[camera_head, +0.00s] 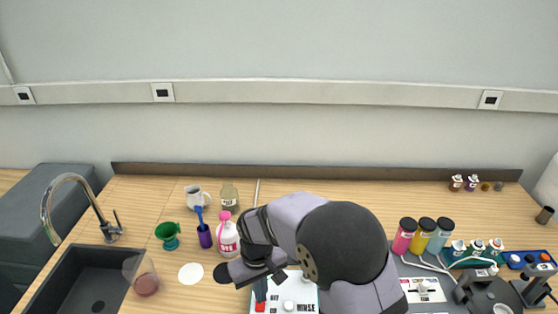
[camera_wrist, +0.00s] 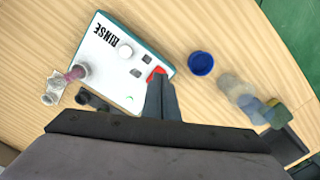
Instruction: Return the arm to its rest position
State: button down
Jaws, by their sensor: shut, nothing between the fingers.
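My arm spans the middle of the head view and hides part of the counter. My gripper (camera_head: 261,292) points down over the left part of the white RINSE panel (camera_head: 302,288). In the wrist view my gripper (camera_wrist: 160,82) is shut with nothing between its fingers, its tips overlapping the panel (camera_wrist: 103,58) beside the red switch (camera_wrist: 156,72). I cannot tell whether the tips touch it. The red switch also shows in the head view (camera_head: 260,307).
Left of my gripper stand a pink-white bottle (camera_head: 228,238), a purple cup (camera_head: 205,237) and a green funnel (camera_head: 168,236). A sink (camera_head: 75,280) is far left. Coloured bottles (camera_head: 421,236) and small devices (camera_head: 482,290) crowd the right.

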jog(key=s+d+f+g+h, duration=0.1)
jog(key=s+d+g, duration=0.1)
jog(key=s+d, duration=0.85)
jog(key=s+d+r+m+t, duration=0.1)
jog(key=d+r+m, duration=0.2)
jog(key=d, duration=0.2)
jog(key=s+d+r+m+t+y, duration=0.1)
jog(key=s+d+r+m, duration=0.1)
jog(key=d, duration=0.3)
jog(key=shift+d+r+m, duration=0.35)
jog(key=shift+r+m, duration=0.15)
jog(key=shift+r, duration=0.2)
